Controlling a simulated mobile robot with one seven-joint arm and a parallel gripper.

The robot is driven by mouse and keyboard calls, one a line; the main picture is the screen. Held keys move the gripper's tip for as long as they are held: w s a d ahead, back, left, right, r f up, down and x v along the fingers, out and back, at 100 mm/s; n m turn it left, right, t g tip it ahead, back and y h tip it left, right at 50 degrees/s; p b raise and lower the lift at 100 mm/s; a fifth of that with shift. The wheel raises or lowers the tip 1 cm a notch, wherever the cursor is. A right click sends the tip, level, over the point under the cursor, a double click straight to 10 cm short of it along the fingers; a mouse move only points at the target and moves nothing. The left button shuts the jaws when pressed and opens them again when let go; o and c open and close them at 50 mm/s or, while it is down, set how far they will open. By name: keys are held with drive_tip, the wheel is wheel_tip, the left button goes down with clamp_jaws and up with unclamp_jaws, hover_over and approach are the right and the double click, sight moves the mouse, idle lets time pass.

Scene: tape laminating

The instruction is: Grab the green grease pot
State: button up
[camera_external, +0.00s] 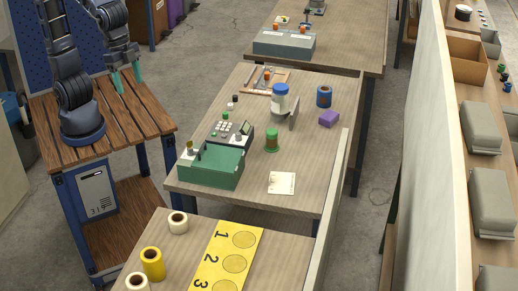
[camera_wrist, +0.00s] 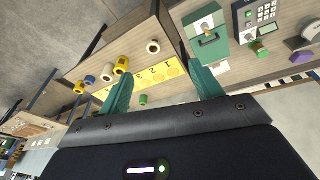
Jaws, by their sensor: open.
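The green grease pot (camera_external: 272,140) stands upright on the middle wooden table, to the right of the green box (camera_external: 222,179). In the wrist view a green pot with an orange-brown band (camera_wrist: 260,48), seemingly the same one, is at the upper right, beside the keypad device. My gripper (camera_external: 126,78) is open and empty above the slatted wooden stand, left of the table and well apart from the pot. In the wrist view my gripper (camera_wrist: 162,72) shows two teal fingers spread wide, with no object held between them.
A partition (camera_external: 336,190) runs along the table's right side. Tape rolls (camera_external: 153,263) stand on the front table.

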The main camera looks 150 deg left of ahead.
drive_tip(key=w+a+f+n+g, duration=0.1)
drive_tip(key=w+a+f+n, duration=0.2)
drive_tip(key=w+a, duration=0.55)
drive_tip(key=n+g, duration=0.2)
drive_tip(key=n, duration=0.5)
approach(272, 139)
drive_tip(key=shift+s+a+f+h, duration=0.15)
drive_tip(key=shift+s+a+f, duration=0.05)
drive_tip(key=shift+s+a, duration=0.35)
drive_tip(key=shift+s+a+f+h, duration=0.2)
drive_tip(key=shift+s+a, duration=0.2)
drive_tip(key=shift+s, duration=0.15)
drive_tip(key=shift+s+a+f, duration=0.1)
drive_tip(key=shift+a+f, duration=0.1)
drive_tip(key=shift+f, duration=0.25)
wheel_tip(272, 139, down, 5)
drive_tip(key=shift+r, duration=0.1)
drive_tip(key=shift+w+d+f, duration=0.15)
drive_tip(key=shift+f, duration=1.2)
drive_tip(key=shift+w+d+f, duration=0.1)
drive_tip(key=shift+d+f, duration=0.1)
drive_tip(key=shift+f, duration=1.15)
drive_tip(key=c, duration=1.1)
drive_tip(key=shift+c, duration=0.2)
